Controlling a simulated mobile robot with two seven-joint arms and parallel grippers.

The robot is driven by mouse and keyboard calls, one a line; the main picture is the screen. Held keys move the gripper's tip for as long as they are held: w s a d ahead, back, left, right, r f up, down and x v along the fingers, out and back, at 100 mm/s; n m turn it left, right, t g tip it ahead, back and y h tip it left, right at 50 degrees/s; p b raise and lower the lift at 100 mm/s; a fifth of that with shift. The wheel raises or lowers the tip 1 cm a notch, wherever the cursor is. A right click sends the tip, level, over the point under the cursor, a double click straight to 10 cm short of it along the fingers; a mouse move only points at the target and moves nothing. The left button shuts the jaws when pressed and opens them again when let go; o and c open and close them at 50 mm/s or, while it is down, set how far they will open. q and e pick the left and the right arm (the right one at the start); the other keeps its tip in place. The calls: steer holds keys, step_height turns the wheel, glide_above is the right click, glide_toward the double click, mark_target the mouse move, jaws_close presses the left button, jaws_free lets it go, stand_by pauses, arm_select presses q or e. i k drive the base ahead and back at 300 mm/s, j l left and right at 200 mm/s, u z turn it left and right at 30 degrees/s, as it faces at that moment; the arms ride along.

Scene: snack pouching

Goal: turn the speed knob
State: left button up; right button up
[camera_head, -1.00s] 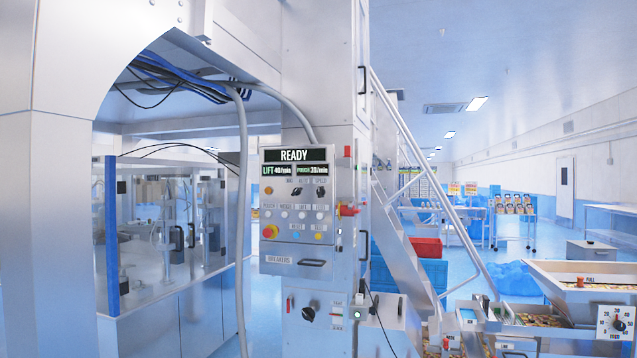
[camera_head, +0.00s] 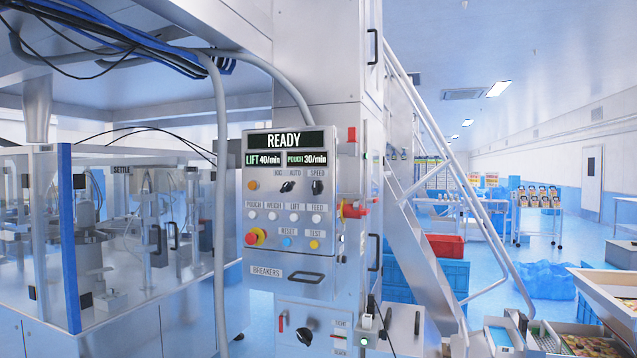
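The speed knob (camera_head: 317,187) is a small black knob under the SPEED label, at the upper right of the grey control panel (camera_head: 263,203). Left of it is a similar black knob (camera_head: 288,187) under the JOG and AUTO labels. The display (camera_head: 290,141) above reads READY, LIFT 40/min and POUCH 30/min. Neither of my grippers shows in the head view.
A red emergency button (camera_head: 252,238) and several small buttons sit below the knobs. A red handle (camera_head: 354,210) juts out at the panel's right side. A grey conduit (camera_head: 219,200) runs down on the left. Metal stairs (camera_head: 425,250) rise behind on the right.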

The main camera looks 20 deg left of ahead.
mark_target(317, 187)
steer(key=i+j, duration=0.1)
steer(key=i, duration=1.35)
steer(key=j+u, duration=0.05)
